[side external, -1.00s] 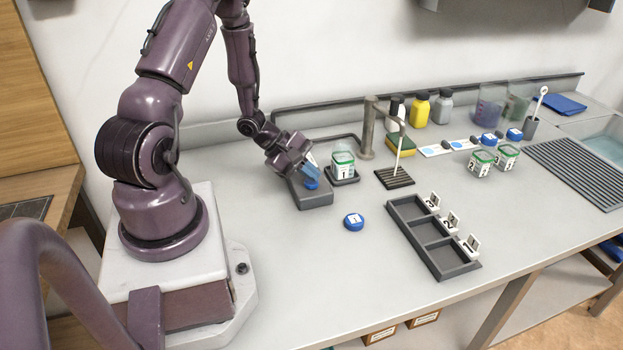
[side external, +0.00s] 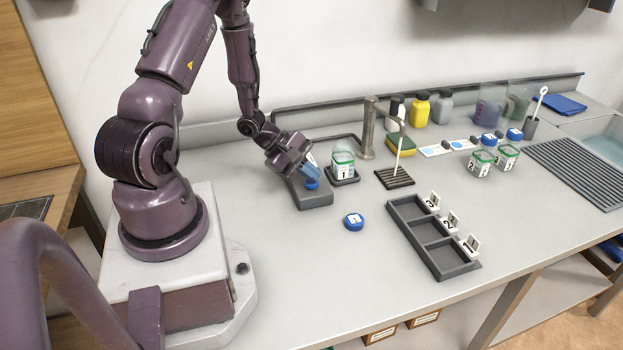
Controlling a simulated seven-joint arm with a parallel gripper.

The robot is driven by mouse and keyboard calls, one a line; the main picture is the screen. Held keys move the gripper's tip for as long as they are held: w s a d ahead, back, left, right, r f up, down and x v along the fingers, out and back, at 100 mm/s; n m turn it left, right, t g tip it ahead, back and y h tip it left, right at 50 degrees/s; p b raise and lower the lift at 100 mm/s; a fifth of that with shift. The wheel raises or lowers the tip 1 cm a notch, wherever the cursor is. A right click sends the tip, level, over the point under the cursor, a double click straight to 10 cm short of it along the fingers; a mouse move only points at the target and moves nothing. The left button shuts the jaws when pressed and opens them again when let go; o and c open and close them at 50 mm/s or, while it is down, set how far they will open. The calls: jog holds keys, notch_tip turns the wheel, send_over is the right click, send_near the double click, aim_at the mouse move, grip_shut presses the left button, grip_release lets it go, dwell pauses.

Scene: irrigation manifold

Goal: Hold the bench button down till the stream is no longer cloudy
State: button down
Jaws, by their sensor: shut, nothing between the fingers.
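My gripper (side external: 312,174) is shut and empty, tilted down over the grey button box (side external: 316,201). Its fingertips are at the blue button (side external: 311,185) on top of the box and hide part of it. They look to be touching it, but I cannot tell how far the button is pressed. A clear jar (side external: 343,161) labelled 1, with a green rim, stands on a dark pad right of the box, beside the tap (side external: 368,130). The stream is too small to make out, so I cannot tell whether it is cloudy or clear.
A blue lid (side external: 353,221) lies in front of the box. A dark three-part tray (side external: 408,209) with number tags is to the right. Jars labelled 2 (side external: 481,164) and 3 (side external: 505,157) stand further right. Bottles (side external: 420,110) and a sponge (side external: 401,145) are behind.

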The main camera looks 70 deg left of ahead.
aim_at(310, 183)
jog(key=shift+r, duration=1)
jog(key=shift+r, duration=2.5)
jog(key=s+d+r+m+g+y, duration=0.1)
jog(key=s+d+r+m, duration=0.3)
jog(key=d+r+m, duration=0.5)
jog(key=s+d+r+m+g+y, duration=0.1)
jog(key=s+d+r+m, duration=0.4)
jog(key=d+r+m, duration=0.5)
notch_tip(310, 183, up, 4)
jog(key=m+y, duration=0.1)
jog(key=m, duration=0.2)
jog(key=shift+f+g+y, duration=0.15)
jog(key=shift+g+y, duration=0.25)
